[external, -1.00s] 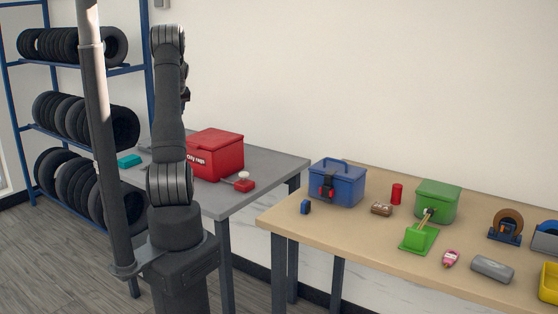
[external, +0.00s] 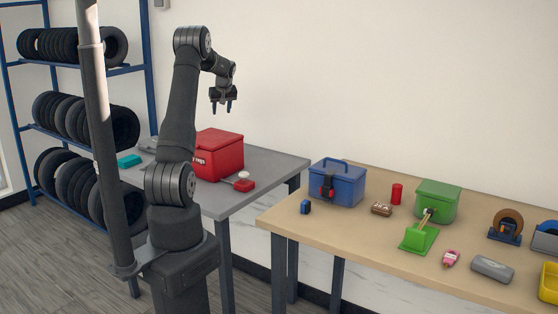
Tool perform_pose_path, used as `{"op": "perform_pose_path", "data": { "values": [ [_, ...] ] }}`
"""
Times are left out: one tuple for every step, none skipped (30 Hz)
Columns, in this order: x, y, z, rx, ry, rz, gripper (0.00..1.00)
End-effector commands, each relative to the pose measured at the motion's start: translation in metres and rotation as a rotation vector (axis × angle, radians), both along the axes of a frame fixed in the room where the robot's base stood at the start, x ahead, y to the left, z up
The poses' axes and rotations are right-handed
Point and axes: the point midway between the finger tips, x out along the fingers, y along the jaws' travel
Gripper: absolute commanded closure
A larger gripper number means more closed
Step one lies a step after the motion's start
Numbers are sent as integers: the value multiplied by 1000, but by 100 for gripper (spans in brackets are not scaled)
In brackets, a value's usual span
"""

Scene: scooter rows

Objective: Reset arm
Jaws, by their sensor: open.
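My gripper (external: 222,106) is raised in the air above the grey table (external: 266,171), higher than the red box (external: 222,154). Its two fingers point down, are apart, and hold nothing. My upper arm stands nearly upright and the forearm bends over to the right.
A blue toolbox (external: 337,183), a green box (external: 437,201), a green dustpan (external: 419,238) and a red can (external: 397,193) stand on the wooden table (external: 300,226). A shelf of tyres (external: 70,117) is at left. A red-based object (external: 244,184) lies by the red box.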

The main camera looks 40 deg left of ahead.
Motion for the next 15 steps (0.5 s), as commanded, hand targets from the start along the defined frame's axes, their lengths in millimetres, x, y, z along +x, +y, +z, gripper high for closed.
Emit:
{"op": "perform_pose_path", "data": {
  "values": [
    [6,-10,0,-1,1,-11,54],
    [10,-15,0,-2,1,-16,54],
    [14,-21,0,-1,1,-22,54],
    [17,-27,0,-2,2,-28,54],
    [20,-32,0,-2,2,-34,54],
    [24,-39,0,-2,2,-40,54],
    [27,-44,0,-2,2,-46,54],
    [30,-49,0,-3,3,-51,54],
    [34,-56,0,-3,2,-57,54],
    [37,-61,0,-3,2,-62,54],
    [40,-67,0,-3,3,-67,54],
    [43,-74,0,-4,3,-74,54],
    [46,-79,0,-3,4,-79,54],
    [48,-84,0,-4,4,-85,54],
    [52,-92,0,-4,4,-92,54]
  ]
}}
